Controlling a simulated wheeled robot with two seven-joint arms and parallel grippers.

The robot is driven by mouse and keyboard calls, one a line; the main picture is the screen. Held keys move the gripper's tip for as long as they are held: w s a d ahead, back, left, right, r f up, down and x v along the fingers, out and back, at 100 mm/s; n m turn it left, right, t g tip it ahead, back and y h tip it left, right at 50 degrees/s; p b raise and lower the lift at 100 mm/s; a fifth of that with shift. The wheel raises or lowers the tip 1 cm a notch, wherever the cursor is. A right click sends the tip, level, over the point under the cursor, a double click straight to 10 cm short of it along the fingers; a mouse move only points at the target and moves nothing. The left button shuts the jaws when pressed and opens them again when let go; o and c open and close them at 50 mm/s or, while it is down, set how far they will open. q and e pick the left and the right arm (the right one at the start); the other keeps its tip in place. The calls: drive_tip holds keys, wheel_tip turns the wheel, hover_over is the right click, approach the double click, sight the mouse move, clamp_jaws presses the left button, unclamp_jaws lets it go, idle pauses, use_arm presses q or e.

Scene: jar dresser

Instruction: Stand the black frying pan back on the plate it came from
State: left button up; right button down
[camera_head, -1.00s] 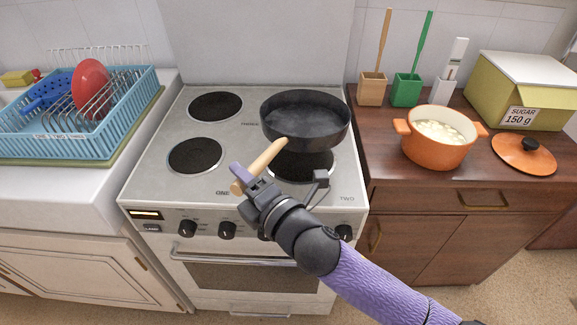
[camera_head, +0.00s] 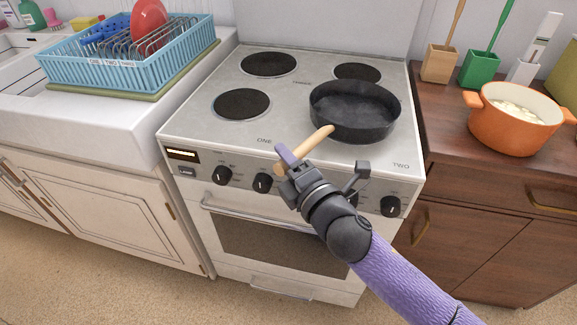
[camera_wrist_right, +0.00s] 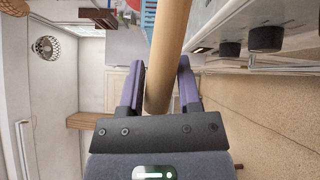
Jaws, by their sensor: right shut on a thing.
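The black frying pan (camera_head: 355,108) is over the front right of the stove (camera_head: 215,137), its wooden handle (camera_head: 308,148) pointing to the front left. My right gripper (camera_head: 288,162) is shut on the handle near its end; in the right wrist view the handle (camera_wrist_right: 167,50) runs between the two purple fingers (camera_wrist_right: 160,88). The front right plate is hidden under the pan; I cannot tell whether the pan touches it. The back right plate (camera_head: 357,71), back left plate (camera_head: 268,63) and front left plate (camera_head: 241,104) are bare. My left gripper is not in view.
An orange pot (camera_head: 510,128) stands on the wooden counter to the right, with a wooden holder (camera_head: 439,64) and a green holder (camera_head: 479,70) behind it. A blue dish rack (camera_head: 130,65) with a red plate (camera_head: 149,25) is on the left counter. Knobs line the stove front.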

drive_tip(key=shift+r, duration=0.15)
drive_tip(key=shift+c, duration=1.6)
unclamp_jaws()
